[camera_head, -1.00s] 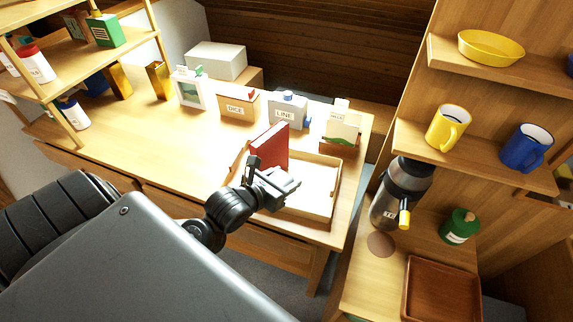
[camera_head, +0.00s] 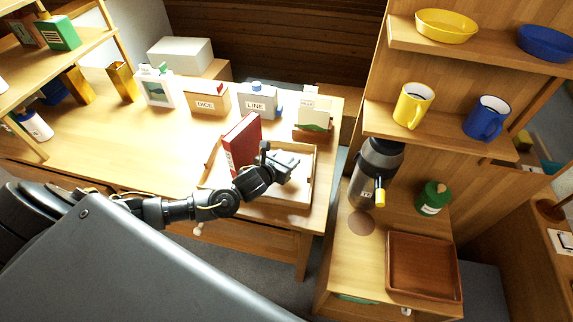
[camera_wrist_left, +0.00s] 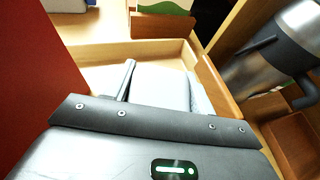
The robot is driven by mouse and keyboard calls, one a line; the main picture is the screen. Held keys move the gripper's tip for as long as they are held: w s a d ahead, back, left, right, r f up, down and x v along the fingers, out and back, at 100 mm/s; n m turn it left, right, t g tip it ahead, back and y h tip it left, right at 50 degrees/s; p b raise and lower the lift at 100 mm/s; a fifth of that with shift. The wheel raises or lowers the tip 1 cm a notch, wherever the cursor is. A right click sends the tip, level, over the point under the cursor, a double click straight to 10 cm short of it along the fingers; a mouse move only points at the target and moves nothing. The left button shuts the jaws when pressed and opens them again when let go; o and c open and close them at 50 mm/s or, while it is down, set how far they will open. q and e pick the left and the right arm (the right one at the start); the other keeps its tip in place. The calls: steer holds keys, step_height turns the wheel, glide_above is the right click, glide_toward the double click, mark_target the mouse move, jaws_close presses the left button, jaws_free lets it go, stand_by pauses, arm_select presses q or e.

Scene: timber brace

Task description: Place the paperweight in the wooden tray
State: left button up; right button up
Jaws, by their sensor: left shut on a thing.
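My left gripper (camera_head: 284,168) is over the pale, low-walled wooden tray (camera_head: 291,199) on the desk. It is shut on a small grey block (camera_wrist_left: 160,89), which I take to be the paperweight; it shows between the fingers in the left wrist view and is mostly hidden by the gripper in the head view. I cannot tell whether the block is clear of the tray floor. A brown wooden tray (camera_head: 424,266) lies empty on the lower counter at the right. My right gripper is not in view.
A red book (camera_head: 243,142) stands upright beside the gripper's left side. Boxes labelled DICE (camera_head: 205,103) and LINE (camera_head: 257,99) stand behind.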

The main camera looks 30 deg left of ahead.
arm_select(q)
steer(key=f, duration=0.3)
steer(key=shift+w+p, duration=0.2)
steer(key=shift+p, duration=0.15)
steer(key=shift+f, duration=0.2)
steer(key=shift+f, duration=0.15)
steer(key=o, duration=1.2)
steer(key=v, duration=1.2)
steer(key=shift+s, duration=0.1)
